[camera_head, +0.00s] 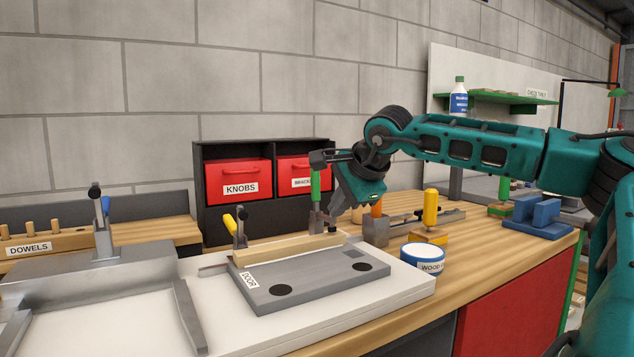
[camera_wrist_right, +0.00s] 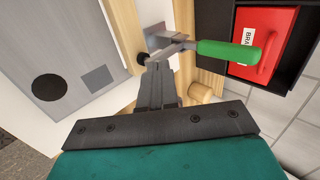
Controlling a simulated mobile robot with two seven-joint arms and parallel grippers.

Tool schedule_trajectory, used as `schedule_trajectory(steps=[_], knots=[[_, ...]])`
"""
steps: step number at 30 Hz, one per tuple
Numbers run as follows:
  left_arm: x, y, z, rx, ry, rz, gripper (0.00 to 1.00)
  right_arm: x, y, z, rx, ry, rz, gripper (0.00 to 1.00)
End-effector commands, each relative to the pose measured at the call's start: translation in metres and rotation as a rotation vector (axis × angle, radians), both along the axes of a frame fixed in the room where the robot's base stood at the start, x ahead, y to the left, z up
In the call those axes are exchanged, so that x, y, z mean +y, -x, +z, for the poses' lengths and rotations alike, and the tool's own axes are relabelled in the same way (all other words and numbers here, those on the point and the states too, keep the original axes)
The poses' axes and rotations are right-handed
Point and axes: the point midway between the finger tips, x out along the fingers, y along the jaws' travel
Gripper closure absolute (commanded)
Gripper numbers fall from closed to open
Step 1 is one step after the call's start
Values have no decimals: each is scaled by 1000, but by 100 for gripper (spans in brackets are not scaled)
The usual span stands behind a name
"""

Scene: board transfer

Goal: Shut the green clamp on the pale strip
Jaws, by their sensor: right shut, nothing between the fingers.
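The pale strip (camera_head: 285,248) lies along the back edge of the grey door board (camera_head: 310,278). It also shows in the wrist view (camera_wrist_right: 124,25). The green clamp (camera_head: 315,190) stands behind the strip's right end with its handle upright. In the wrist view its green handle (camera_wrist_right: 228,51) points right, and its arm ends in a black tip at the strip's edge. Whether the tip presses on the strip I cannot tell. My right gripper (camera_head: 334,214) is shut and empty, its fingertips (camera_wrist_right: 158,68) close beside the clamp's arm; contact is unclear. My left gripper is out of view.
A yellow clamp (camera_head: 238,230) stands at the strip's left end. Red KNOBS (camera_head: 238,180) and BRACKETS bins sit behind. A labelled round tub (camera_head: 422,258) and a yellow-handled tool (camera_head: 430,212) stand to the right. A grey metal tray (camera_head: 90,290) is at the left.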

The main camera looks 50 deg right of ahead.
Motion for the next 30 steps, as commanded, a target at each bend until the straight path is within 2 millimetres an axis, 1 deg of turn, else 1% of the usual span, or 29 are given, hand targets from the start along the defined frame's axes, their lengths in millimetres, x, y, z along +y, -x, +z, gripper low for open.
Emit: schedule_trajectory(steps=[3,12,27,30], knots=[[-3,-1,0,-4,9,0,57,0,-1,-6,1,0,-1,100],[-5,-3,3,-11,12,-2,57,-1,-2,-12,1,-1,-1,100],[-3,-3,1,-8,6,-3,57,-1,-2,-14,4,-2,-1,100],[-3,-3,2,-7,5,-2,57,-1,-2,-11,4,-2,-1,100]])
